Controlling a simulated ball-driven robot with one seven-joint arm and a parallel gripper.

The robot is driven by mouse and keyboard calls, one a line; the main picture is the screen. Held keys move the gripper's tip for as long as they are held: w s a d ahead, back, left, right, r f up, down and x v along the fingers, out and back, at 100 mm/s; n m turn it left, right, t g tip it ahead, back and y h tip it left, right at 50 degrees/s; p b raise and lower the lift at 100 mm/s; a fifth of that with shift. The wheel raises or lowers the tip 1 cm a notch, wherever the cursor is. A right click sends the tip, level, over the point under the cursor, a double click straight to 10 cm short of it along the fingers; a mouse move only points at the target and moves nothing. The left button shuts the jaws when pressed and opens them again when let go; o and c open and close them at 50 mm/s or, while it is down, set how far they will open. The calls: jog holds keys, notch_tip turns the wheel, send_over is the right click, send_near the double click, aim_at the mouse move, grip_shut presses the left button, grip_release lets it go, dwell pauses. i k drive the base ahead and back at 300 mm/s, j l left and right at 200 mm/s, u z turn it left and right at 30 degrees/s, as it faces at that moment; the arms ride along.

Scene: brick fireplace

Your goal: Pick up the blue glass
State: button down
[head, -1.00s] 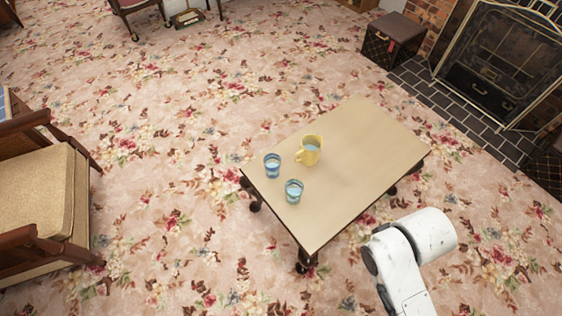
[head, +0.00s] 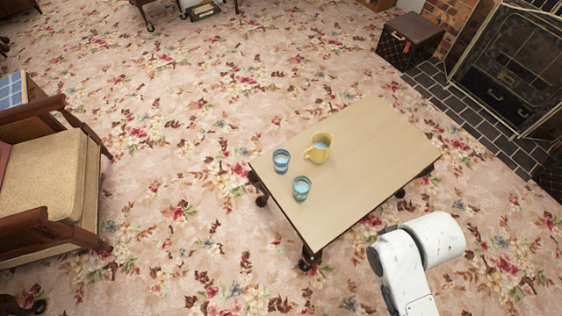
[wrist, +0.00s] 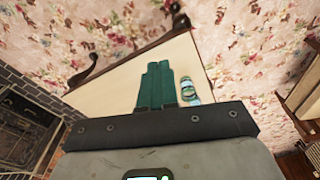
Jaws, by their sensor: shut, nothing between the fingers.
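Two blue glasses stand upright on the low wooden table (head: 375,165) in the head view, near its left end. One glass (head: 282,161) is farther back and one glass (head: 302,188) is nearer the front edge. A yellow pitcher (head: 318,148) stands just right of the back glass. My gripper (wrist: 158,68) shows in the wrist view with its green fingers shut together and empty. It is over the table, and a blue glass (wrist: 188,88) shows to the right of the fingers, apart from them. Part of the tabletop is hidden behind the gripper.
The right part of the tabletop is bare. An armchair (head: 45,175) stands at the left, with open flowered carpet between it and the table. A dark box-like stool (head: 410,40) and a fireplace (head: 500,70) are at the back right.

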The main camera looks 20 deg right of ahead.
aim_at(281, 157)
jog(key=i+l+u, duration=0.2)
jog(key=i+u, duration=0.3)
jog(key=i+l+u, duration=0.35)
jog(key=u, duration=0.15)
jog(key=i+l, duration=0.05)
jog(key=i, duration=0.05)
